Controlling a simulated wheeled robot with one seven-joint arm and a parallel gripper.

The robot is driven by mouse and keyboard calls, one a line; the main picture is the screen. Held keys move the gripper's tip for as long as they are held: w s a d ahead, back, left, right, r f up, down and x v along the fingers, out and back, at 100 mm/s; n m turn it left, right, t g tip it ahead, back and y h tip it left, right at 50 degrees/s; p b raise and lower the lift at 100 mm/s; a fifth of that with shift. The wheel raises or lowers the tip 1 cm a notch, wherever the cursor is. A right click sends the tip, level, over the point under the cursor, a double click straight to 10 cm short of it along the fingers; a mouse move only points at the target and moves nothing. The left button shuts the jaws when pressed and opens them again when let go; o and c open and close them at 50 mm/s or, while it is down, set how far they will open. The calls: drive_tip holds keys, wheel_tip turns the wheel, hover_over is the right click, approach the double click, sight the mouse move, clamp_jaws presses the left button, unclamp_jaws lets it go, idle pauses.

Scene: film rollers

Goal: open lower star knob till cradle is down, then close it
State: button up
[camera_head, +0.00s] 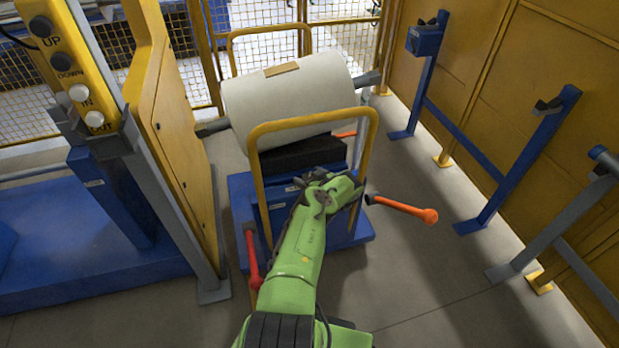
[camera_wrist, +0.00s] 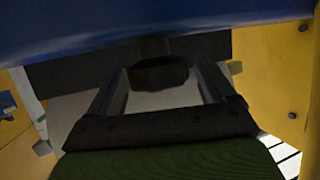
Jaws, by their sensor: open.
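In the wrist view a dark, lobed knob (camera_wrist: 158,76) hangs on a short stem under a blue surface. My gripper (camera_wrist: 160,68) is open, with one grey finger on each side of the knob and visible gaps between. In the head view my green arm reaches the blue cart, and its wrist hides the knob and my fingers. The black cradle (camera_head: 300,155) sits on top of the blue cart (camera_head: 240,190) and bears a large white film roll (camera_head: 290,100).
A yellow hoop rail (camera_head: 255,150) stands close around my wrist. An orange-ended lever (camera_head: 405,209) sticks out right, and a red lever (camera_head: 252,260) stands left of my arm. A button panel (camera_head: 72,65) is at left. Blue stands (camera_head: 475,150) line the right wall, with clear floor before them.

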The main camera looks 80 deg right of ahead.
drive_tip(key=p+v, duration=1.2)
drive_tip(key=v, duration=0.3)
drive_tip(key=shift+s+a+r+p, duration=0.2)
drive_tip(key=shift+s+p, duration=0.1)
drive_tip(key=shift+p, duration=0.05)
